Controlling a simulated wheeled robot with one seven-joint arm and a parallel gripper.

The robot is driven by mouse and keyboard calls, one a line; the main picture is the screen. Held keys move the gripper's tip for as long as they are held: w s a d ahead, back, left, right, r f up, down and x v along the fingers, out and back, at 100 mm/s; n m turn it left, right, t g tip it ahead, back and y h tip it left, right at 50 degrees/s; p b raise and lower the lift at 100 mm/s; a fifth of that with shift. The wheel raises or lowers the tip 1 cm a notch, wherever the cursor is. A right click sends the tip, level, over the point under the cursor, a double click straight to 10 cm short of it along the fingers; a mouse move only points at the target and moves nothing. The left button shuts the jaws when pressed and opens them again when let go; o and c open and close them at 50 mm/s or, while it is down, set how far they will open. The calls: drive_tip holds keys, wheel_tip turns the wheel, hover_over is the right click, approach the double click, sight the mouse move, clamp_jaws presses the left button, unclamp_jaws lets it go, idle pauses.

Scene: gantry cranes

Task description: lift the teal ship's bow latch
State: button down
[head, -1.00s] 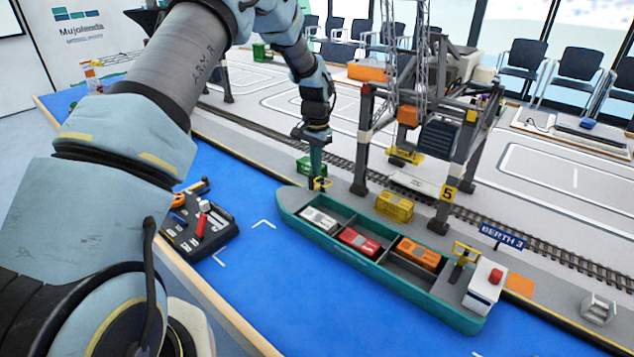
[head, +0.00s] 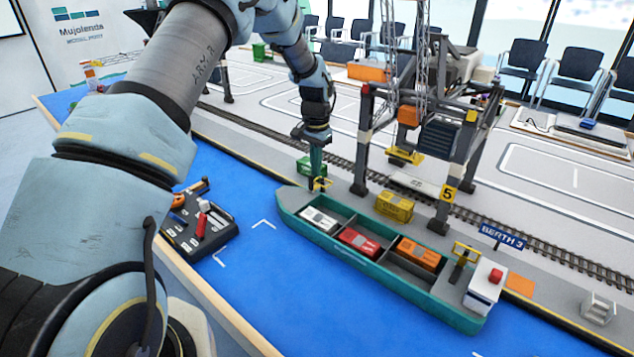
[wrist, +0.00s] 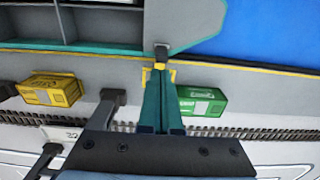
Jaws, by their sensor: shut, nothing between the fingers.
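The teal ship (head: 375,272) lies along the quay with its bow at the left end. In the wrist view its grey deck and teal rim (wrist: 110,47) cross the top. A dark bow latch (wrist: 161,52) shows at the quay-side edge of the bow, with a yellow fitting (wrist: 171,74) just below it on the quay. My gripper (wrist: 159,72) is shut and empty, its teal fingers pointing at the latch and overlapping the yellow fitting in the picture. I cannot tell whether the tips touch either one. In the head view my gripper (head: 316,182) is above the quay edge beside the bow.
A green crate (head: 305,166) and a yellow crate (head: 394,207) stand on the quay near the gripper. A gantry crane (head: 430,130) straddles the rails. The ship carries white, red and orange containers. A tool tray (head: 190,240) lies on the blue water surface at left.

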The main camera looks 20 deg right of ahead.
sight(303, 197)
drive_tip(key=shift+a, duration=0.15)
idle(0.3)
drive_tip(key=shift+s+a, duration=0.3)
drive_tip(key=shift+a, duration=0.2)
drive_tip(key=shift+s+a, duration=0.3)
drive_tip(key=shift+a, duration=0.2)
drive_tip(key=shift+s+a+f+b, duration=0.4)
drive_tip(key=shift+a+f, duration=0.2)
drive_tip(key=shift+a, duration=0.15)
drive_tip(key=shift+s+a+f+b, duration=0.25)
drive_tip(key=shift+s+a+f, duration=0.15)
drive_tip(key=shift+a+f, duration=0.3)
wheel_tip(303, 197, up, 10)
drive_tip(key=s+a+p, duration=0.1)
drive_tip(key=a+p, duration=0.1)
drive_tip(key=p, duration=0.4)
drive_tip(key=shift+s+a+r+p, duration=0.15)
drive_tip(key=shift+s+a+p, duration=0.05)
drive_tip(key=shift+a+p, duration=0.15)
